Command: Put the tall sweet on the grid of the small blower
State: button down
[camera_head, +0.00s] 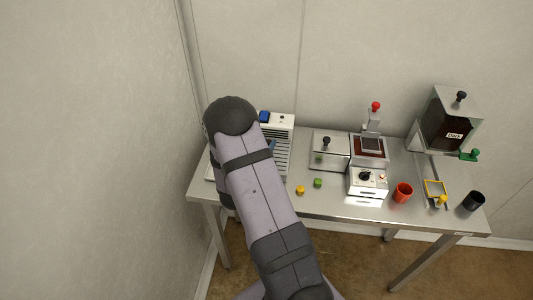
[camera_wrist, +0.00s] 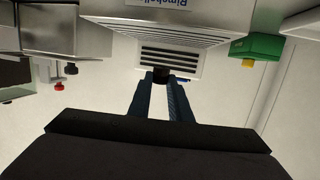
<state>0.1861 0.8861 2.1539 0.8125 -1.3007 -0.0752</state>
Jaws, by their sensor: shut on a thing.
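My gripper (camera_wrist: 162,82) is shut on a small dark piece, which I take to be the tall sweet (camera_wrist: 161,73); only its end shows between the blue fingertips in the wrist view. The piece is in front of the dark slots of a white slatted unit (camera_wrist: 202,70), which looks like the small blower. Whether it touches the slots I cannot tell. In the head view a white slatted unit (camera_head: 283,123) stands at the table's left end, partly hidden by my arm. There my gripper is mostly hidden behind the arm, and the held piece does not show.
A yellow piece (camera_head: 300,190) and a green piece (camera_head: 318,183) lie at the table's front. A steel box (camera_head: 330,150), a white dial unit (camera_head: 367,183), a red cup (camera_head: 403,192), a dark cup (camera_head: 474,201) and a tall dispenser (camera_head: 447,117) stand to the right.

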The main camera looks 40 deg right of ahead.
jog(key=shift+f, duration=2)
jog(key=shift+f, duration=0.15)
jog(key=c, duration=1.6)
grip_release()
jog(key=shift+c, duration=0.2)
